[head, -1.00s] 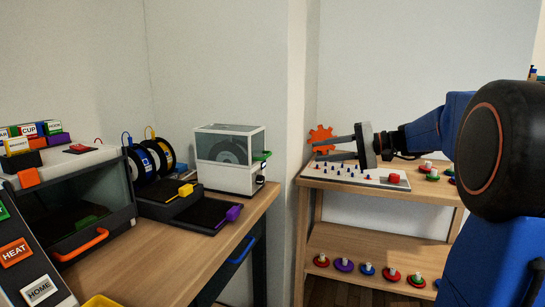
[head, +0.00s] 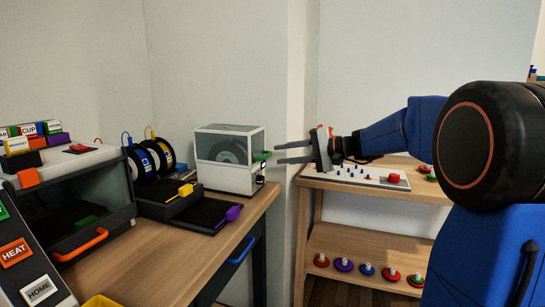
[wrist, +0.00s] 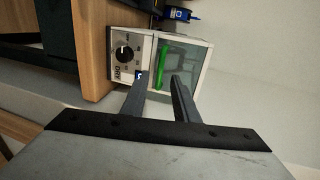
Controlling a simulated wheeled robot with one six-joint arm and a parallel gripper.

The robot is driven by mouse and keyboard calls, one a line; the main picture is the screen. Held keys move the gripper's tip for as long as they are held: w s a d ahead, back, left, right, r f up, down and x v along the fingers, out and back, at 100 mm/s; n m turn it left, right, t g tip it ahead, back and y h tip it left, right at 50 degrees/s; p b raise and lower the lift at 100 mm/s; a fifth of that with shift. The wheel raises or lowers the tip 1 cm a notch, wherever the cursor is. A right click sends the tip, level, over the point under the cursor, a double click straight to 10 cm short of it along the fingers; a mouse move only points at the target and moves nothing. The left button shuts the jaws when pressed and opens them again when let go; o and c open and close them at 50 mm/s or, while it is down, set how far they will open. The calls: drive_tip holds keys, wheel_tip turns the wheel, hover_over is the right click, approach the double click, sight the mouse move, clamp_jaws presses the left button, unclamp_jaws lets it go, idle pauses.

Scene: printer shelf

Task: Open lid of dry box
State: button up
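The dry box (head: 228,182) stands on the wooden table by the wall corner, with a white base and a clear lid (head: 229,130) that looks shut. A spool shows dimly inside. A green handle (head: 262,156) sticks out at the lid's right side. My gripper (head: 278,154) is open and empty, its fingers pointing left just right of the handle. In the wrist view, the green handle (wrist: 163,66) lies ahead between the two finger directions. The dry box's front panel (wrist: 123,58) with a dial and the word DRY shows there too. Contact with the handle cannot be made out.
A shelf (head: 360,243) with a white peg board (head: 365,177) and several coloured knobs is on the right, under my arm.

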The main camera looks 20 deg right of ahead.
sight(269, 155)
drive_tip(key=shift+x, duration=2.35)
drive_tip(key=shift+c, duration=0.6)
clamp_jaws()
